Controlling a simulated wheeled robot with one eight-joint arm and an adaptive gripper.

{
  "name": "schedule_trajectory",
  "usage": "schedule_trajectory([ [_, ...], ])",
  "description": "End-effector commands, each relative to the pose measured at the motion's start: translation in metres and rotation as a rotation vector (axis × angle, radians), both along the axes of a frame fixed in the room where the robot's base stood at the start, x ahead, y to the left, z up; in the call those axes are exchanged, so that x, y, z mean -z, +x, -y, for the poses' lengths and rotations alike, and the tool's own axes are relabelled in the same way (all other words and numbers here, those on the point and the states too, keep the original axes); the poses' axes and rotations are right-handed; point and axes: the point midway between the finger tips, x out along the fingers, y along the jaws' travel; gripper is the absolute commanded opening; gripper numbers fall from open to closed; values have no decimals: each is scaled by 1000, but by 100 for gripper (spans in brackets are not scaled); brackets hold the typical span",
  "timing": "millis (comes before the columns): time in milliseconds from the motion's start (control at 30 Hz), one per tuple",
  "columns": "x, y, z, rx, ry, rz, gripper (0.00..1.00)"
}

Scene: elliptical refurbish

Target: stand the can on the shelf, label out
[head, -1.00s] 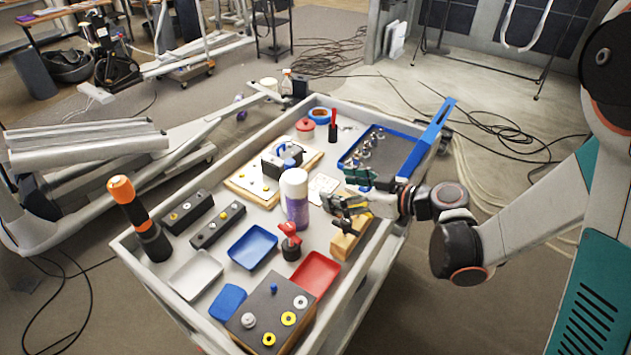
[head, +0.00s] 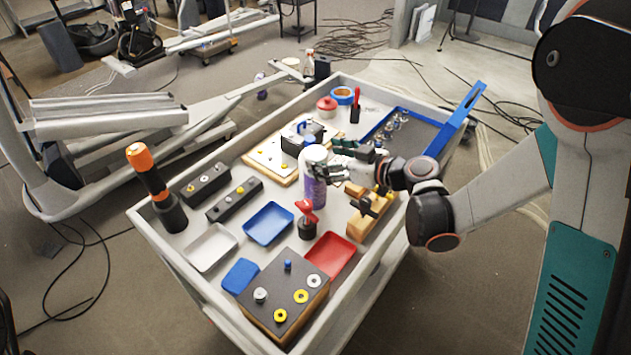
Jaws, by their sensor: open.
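Whether the fingers touch the can is unclear. The fingers hide part of the can's right side, and I cannot make out its label. I cannot identify a shelf in this view.
A red-topped tool (head: 307,220) stands just in front of the can. A wooden block with a black clamp (head: 370,212) is to its right. Blue (head: 269,223), white (head: 211,247) and red (head: 330,256) trays lie nearer. An orange-and-black flashlight (head: 156,187) stands at the left.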

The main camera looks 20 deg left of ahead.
Motion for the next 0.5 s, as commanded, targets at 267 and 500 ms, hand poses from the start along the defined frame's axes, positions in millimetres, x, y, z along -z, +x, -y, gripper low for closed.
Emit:
schedule_trajectory([
  [267,9,11,-33,-1,0,1,78],
  [500,8,11,-34,0,0,0,71],
])
